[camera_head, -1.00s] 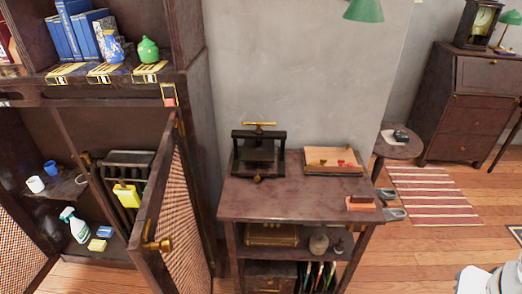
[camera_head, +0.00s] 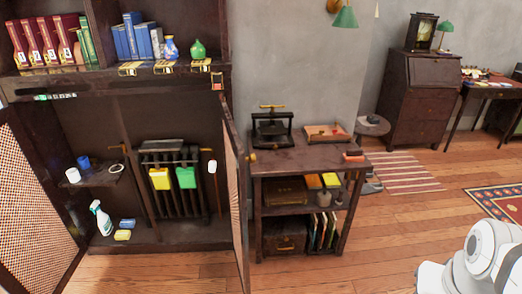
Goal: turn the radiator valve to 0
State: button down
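A dark radiator (camera_head: 165,158) stands inside the open lower part of the cabinet at the left. A yellow cloth (camera_head: 160,179) and a green cloth (camera_head: 187,178) hang on its front. A small white knob, which looks like the radiator valve (camera_head: 212,167), is at the radiator's right end, near the open door's inner side. Its markings are too small to read. My gripper is not in view; only white parts of my arm show at the lower right, far from the radiator.
The cabinet's right door (camera_head: 236,205) stands open, nearly edge-on, just right of the valve; its left door (camera_head: 32,190) is open too. A spray bottle (camera_head: 101,218) and sponges (camera_head: 122,235) stand on the cabinet floor. A side table (camera_head: 300,160) is right of the door. Wooden floor (camera_head: 370,245) in front is clear.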

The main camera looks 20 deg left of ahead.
aim_at(212, 164)
jog(key=u, duration=1.55)
jog(key=i, duration=1)
jog(key=u, duration=0.25)
jog(key=k, duration=1)
jog(key=u, duration=1.6)
jog(key=i, duration=0.25)
jog(key=z, duration=0.55)
jog(key=i, duration=1.7)
jog(key=z, duration=1.15)
jog(key=i, duration=1)
jog(key=z, duration=0.7)
